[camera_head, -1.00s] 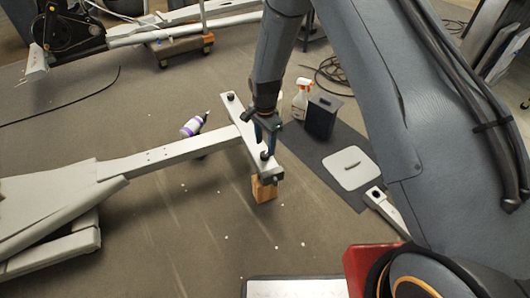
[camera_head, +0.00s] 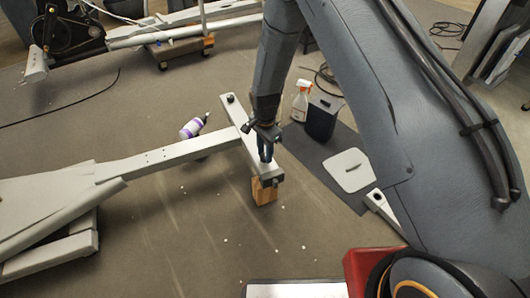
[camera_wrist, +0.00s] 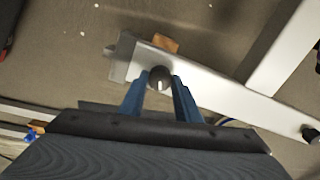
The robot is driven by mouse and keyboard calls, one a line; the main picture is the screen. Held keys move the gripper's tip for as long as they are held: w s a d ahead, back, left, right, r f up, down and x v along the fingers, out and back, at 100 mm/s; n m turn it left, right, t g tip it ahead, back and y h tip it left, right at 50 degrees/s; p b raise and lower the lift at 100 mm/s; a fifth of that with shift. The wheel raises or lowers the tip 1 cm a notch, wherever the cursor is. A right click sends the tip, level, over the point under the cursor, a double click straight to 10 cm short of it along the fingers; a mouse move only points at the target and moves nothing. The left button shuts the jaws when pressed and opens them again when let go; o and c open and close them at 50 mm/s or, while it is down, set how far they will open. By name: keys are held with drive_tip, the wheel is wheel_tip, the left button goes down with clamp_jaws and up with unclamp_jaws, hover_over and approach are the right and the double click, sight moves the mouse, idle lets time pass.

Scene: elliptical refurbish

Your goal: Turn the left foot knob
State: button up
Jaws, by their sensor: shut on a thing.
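The pale crossbar (camera_head: 239,117) of the machine's frame lies across the end of a long pale beam. A dark round foot knob (camera_wrist: 159,78) sits on the crossbar near its end cap. My gripper (camera_head: 266,152) reaches down onto that end. In the wrist view my gripper's (camera_wrist: 160,84) two blue fingers are on either side of the knob and shut on it. In the head view the fingers largely hide this knob. A second dark knob (camera_head: 230,98) stands at the crossbar's far end, apart from my gripper; it also shows in the wrist view (camera_wrist: 311,133).
A wooden block (camera_head: 264,193) is under the crossbar's near end. A purple-and-white bottle (camera_head: 192,128) lies beside the beam. A spray bottle (camera_head: 300,101), a dark box (camera_head: 322,117) and a pale panel (camera_head: 348,170) are to the right. The floor in front is mostly clear.

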drive_tip(key=shift+n, duration=0.3)
drive_tip(key=n+p, duration=0.1)
drive_tip(key=n, duration=0.1)
drive_tip(key=shift+r+n+p, duration=0.1)
drive_tip(key=shift+n+p, duration=0.3)
drive_tip(key=n+p, duration=0.1)
drive_tip(key=n, duration=0.2)
drive_tip(key=shift+n, duration=0.3)
drive_tip(key=n+p, duration=0.2)
drive_tip(key=n, duration=0.8)
drive_tip(key=shift+n+p, duration=0.3)
drive_tip(key=shift+n, duration=2.1)
drive_tip(key=shift+s, duration=0.1)
